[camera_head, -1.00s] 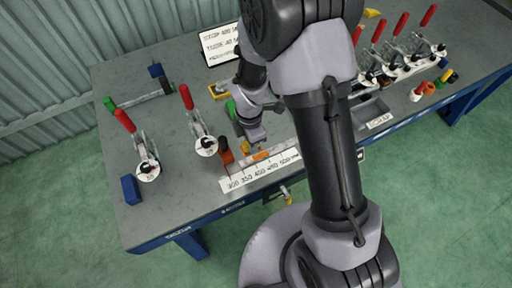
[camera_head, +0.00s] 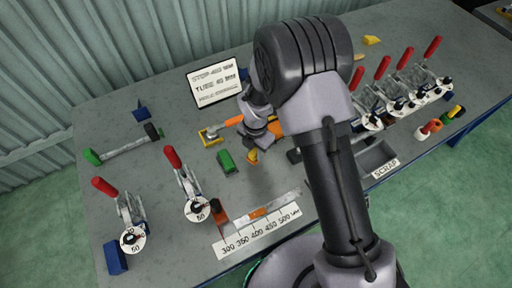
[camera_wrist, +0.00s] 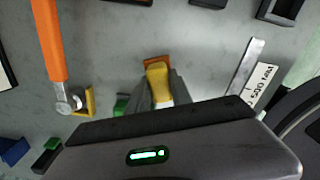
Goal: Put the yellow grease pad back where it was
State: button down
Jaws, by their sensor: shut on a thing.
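The yellow grease pad (camera_wrist: 158,84) is between the fingers of my gripper (camera_wrist: 160,98) in the wrist view. My gripper is shut on it. In the head view, the pad (camera_head: 252,156) shows as a small yellow piece below my gripper (camera_head: 254,150), over the middle of the bench. A flat orange-brown piece (camera_wrist: 157,62) shows just past the pad's far end in the wrist view. I cannot tell whether the pad touches it or the bench.
A green block (camera_head: 227,162) and an orange-handled tool in a yellow holder (camera_head: 210,136) are left of my gripper. A ruler strip (camera_head: 258,230) lies in front. Red-handled clamps (camera_head: 188,185) stand at left and right. A sign (camera_head: 216,83) stands behind; a scrap tray (camera_head: 376,157) is at right.

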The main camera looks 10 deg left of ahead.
aim_at(254, 148)
jog(key=w, duration=0.2)
jog(key=w+a, duration=0.1)
jog(key=shift+a+f, duration=0.1)
jog(key=shift+f, duration=0.15)
notch_tip(254, 148, down, 4)
jog(key=shift+w+r+b, duration=0.1)
jog(key=shift+r+b, duration=0.15)
jog(key=shift+b, duration=0.5)
jog(key=shift+r, duration=0.1)
jog(key=c, duration=1.1)
grip_release()
jog(key=shift+c, duration=0.2)
